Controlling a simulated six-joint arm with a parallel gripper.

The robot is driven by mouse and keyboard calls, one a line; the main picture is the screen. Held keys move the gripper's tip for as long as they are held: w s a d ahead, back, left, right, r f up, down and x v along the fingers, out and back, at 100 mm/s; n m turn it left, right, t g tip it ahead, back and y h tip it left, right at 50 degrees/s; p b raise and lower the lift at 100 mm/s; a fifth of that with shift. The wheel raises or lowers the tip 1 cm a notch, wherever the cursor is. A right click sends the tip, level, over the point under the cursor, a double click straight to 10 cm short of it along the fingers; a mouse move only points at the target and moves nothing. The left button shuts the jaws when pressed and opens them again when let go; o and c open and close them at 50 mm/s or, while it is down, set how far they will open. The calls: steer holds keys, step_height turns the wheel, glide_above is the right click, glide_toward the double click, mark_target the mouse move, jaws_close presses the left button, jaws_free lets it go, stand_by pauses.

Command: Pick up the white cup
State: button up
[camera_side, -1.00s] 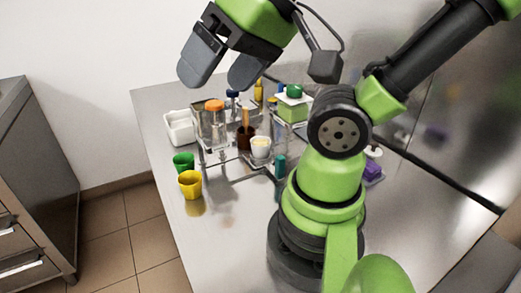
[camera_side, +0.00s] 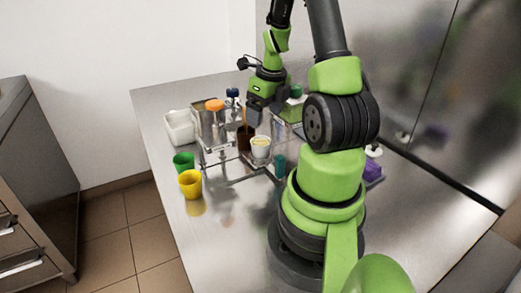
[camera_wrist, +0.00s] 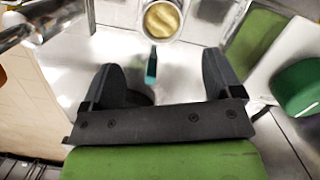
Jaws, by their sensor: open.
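The white cup (camera_side: 261,147) stands upright in the metal rack near the middle of the table, with something pale yellow inside. In the wrist view the cup (camera_wrist: 161,20) is at the top centre, beyond the fingertips. My gripper (camera_side: 262,116) is above and behind the cup in the side view, apart from it. In the wrist view my gripper (camera_wrist: 160,80) is open, with nothing held between its two fingers.
A brown container (camera_side: 244,138) stands close left of the cup. A teal item (camera_side: 280,165) is right of the cup. The front table is clear.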

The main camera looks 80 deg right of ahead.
mark_target(260, 140)
steer(key=f, duration=0.4)
steer(key=shift+w+d+f, duration=0.1)
steer(key=shift+w+d, duration=0.05)
steer(key=shift+w, duration=0.1)
steer(key=shift+w+d+f, duration=0.1)
steer(key=shift+w+f, duration=0.05)
steer(key=shift+f, duration=0.75)
steer(key=shift+w+d+f, duration=0.15)
steer(key=shift+w+f, duration=0.05)
steer(key=shift+f, duration=0.7)
steer(key=shift+w+d+f, duration=0.1)
steer(key=shift+w+f, duration=0.05)
steer(key=shift+f, duration=0.75)
steer(key=shift+c, duration=0.5)
steer(key=c, duration=1)
steer(key=shift+r, duration=0.2)
